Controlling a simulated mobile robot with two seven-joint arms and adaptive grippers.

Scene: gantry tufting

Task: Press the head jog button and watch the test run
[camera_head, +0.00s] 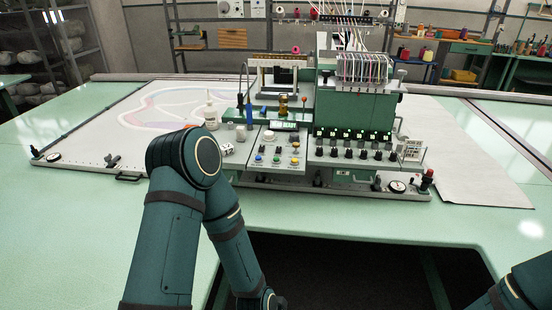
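The green tufting machine (350,112) stands on the far side of the table opening. A light control panel (268,168) sits at its front left. It carries a blue button (259,158), a green button (276,160), yellow buttons (294,161) and a white knob (269,136). I cannot read the labels, so I cannot tell which is the head jog button.
White cloth (95,125) with a faint coloured pattern lies at left. A row of black knobs (350,153) and a red-topped knob (427,176) are at right. The pale green table (65,225) is clear at front left.

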